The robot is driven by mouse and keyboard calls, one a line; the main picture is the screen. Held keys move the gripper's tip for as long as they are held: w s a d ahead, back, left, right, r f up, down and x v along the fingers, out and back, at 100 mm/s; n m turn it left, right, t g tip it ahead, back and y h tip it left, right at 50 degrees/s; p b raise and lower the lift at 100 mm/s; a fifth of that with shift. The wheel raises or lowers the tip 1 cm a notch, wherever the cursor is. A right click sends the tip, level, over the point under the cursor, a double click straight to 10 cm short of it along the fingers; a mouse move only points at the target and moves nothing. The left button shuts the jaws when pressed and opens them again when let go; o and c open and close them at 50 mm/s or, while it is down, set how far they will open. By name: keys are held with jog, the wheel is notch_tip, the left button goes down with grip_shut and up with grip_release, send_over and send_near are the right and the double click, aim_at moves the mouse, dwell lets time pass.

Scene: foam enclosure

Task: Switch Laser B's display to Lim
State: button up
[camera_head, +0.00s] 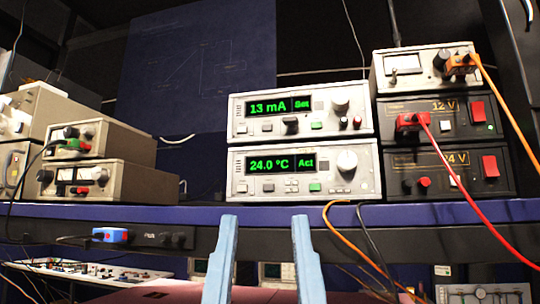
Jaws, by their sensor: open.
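Two pale stacked instruments stand on the shelf in the head view. The upper unit (262,129) has a green display (280,105) reading "13 mA" and "Set". Below its display are a dark knob (290,123), a green button (317,125) and, to the right, a pale knob (341,103). The lower unit (265,187) reads "24.0 °C" and "Act" on its display (281,163), with a large pale knob (347,161) and a green button (315,187). I cannot read which is Laser B. My gripper (265,217) is open and empty, its pale blue fingers low in front of the shelf edge, apart from both units.
The blue shelf edge (150,213) runs across the view. Power supplies (446,174) with red switches stand at right; a red cable (452,170) and an orange cable (505,105) hang there. Beige boxes (112,182) stand at left. A blue plug (110,235) sits below the shelf.

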jog(key=shift+w, duration=0.1)
jog(key=shift+c, duration=0.3)
grip_shut()
dwell(1.2)
